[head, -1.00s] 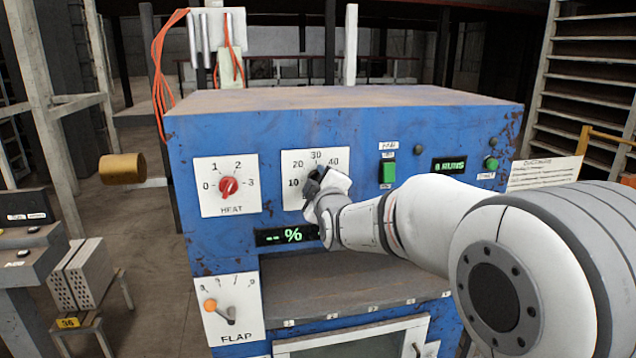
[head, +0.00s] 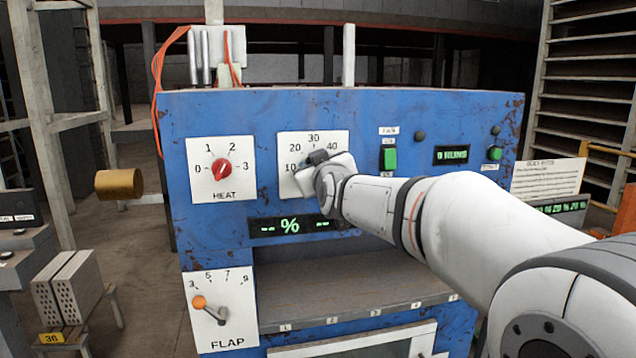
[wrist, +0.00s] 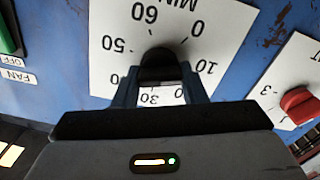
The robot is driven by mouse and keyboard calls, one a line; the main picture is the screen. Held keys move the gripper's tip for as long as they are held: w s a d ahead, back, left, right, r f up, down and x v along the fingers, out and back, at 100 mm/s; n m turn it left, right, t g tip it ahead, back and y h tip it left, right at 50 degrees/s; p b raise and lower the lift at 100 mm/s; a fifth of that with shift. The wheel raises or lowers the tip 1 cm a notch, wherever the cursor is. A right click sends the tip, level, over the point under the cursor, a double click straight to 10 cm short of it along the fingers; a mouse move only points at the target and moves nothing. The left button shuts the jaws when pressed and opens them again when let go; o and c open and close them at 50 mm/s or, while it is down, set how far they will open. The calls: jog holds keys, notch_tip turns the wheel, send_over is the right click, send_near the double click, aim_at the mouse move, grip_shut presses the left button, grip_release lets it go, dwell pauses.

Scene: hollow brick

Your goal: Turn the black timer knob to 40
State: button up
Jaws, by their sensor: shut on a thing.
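The black timer knob (wrist: 158,62) is in the middle of its white dial plate in the wrist view, where the plate appears upside down. My gripper (wrist: 160,78) is shut on the knob, with one finger on each side. In the head view, the timer plate (head: 285,143) shows 10, 20, 30 and 40, and my gripper (head: 318,160) covers the knob and the lower right of the plate. In the wrist view 0, 10, 30, 50 and 60 show, partly cut or covered. I cannot tell which number the knob points to.
On the blue panel (head: 225,118), the red heat knob (head: 222,169) is left of the timer and a green fan switch (head: 390,159) is right. The flap lever (head: 208,308) is lower left. A percent display (head: 290,225) lies just below my gripper.

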jog(key=m+b, duration=0.3)
jog(key=shift+d+f+m, duration=0.1)
jog(key=shift+m, duration=0.3)
jog(key=m+b, duration=0.2)
jog(key=m, duration=0.2)
jog(key=shift+d+m+b, duration=0.1)
jog(key=shift+m+b, duration=0.2)
jog(key=shift+b, duration=0.05)
jog(key=m+b, duration=0.1)
jog(key=m, duration=0.2)
jog(key=shift+m, duration=0.3)
jog(key=m+b, duration=0.1)
jog(key=m, duration=0.3)
jog(key=shift+w+d+m, duration=0.1)
jog(key=shift+d+m, duration=0.05)
jog(key=shift+m, duration=0.15)
jog(key=m, duration=0.8)
jog(key=shift+f+b, duration=0.15)
jog(key=shift+b, duration=0.25)
jog(key=m, duration=0.3)
jog(key=shift+f+m, duration=0.1)
jog(key=shift+m, duration=0.2)
jog(key=shift+f+m, duration=0.1)
jog(key=shift+m, duration=1.7)
